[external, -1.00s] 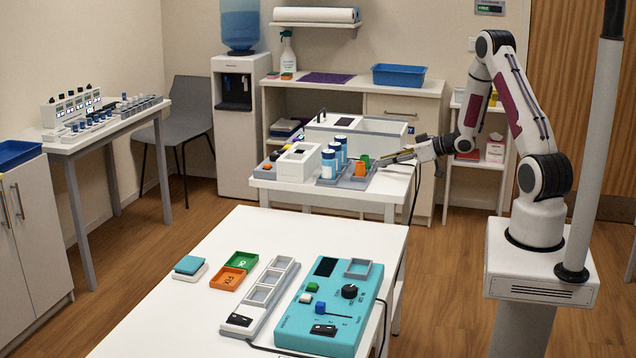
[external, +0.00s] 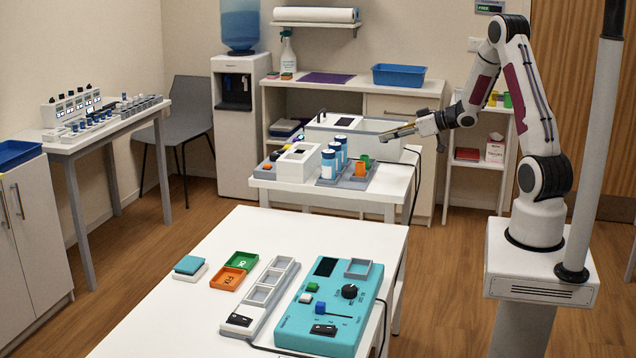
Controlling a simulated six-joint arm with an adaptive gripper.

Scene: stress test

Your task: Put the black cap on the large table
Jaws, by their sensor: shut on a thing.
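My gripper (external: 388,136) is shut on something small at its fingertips. The held thing is too small here to make out, and I cannot tell whether it is the black cap. My gripper is raised above the right part of the middle white table (external: 393,182), clear of its grey tray (external: 347,183). The tray carries an orange piece (external: 360,170) and a green piece (external: 364,160). No separate black cap can be made out elsewhere. The large white table (external: 195,305) in front is apart from my gripper.
The front table holds a teal control panel (external: 345,330), a grey slotted rack (external: 262,296), and green and orange trays (external: 228,278). Its front left is bare. A grey pole (external: 594,150) stands by my arm.

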